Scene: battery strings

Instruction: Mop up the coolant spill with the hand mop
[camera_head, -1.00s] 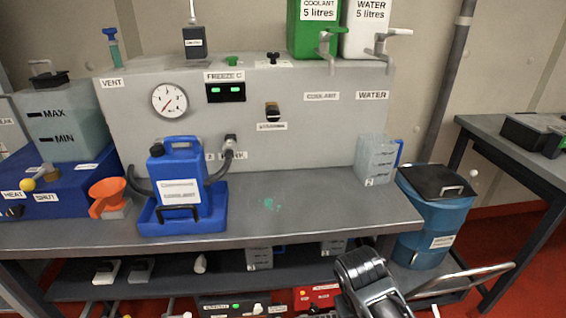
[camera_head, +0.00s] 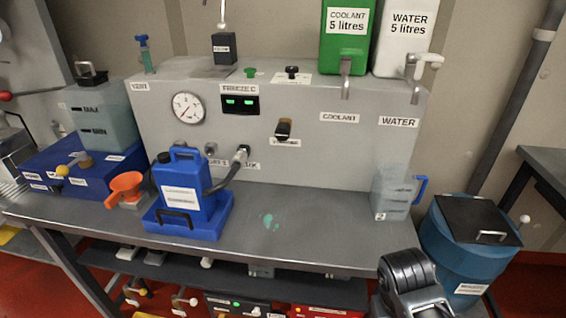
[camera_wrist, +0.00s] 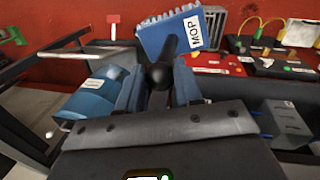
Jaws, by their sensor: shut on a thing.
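The coolant spill (camera_head: 270,221) is a small green patch on the grey bench top, right of the blue jug. The hand mop (camera_wrist: 172,34) shows in the wrist view, with a blue ridged head labelled MOP and a dark handle with a round knob. My gripper (camera_wrist: 158,88) is shut on the mop's handle, and the mop head extends beyond the fingers. In the head view my arm is at the lower right, in front of the bench; the gripper and mop are not visible there.
A blue jug (camera_head: 184,190) stands in a blue tray (camera_head: 160,221) left of the spill. A clear measuring jug (camera_head: 391,195) stands at the bench's right end. A blue lidded bin (camera_head: 458,250) is beside the bench. The bench around the spill is clear.

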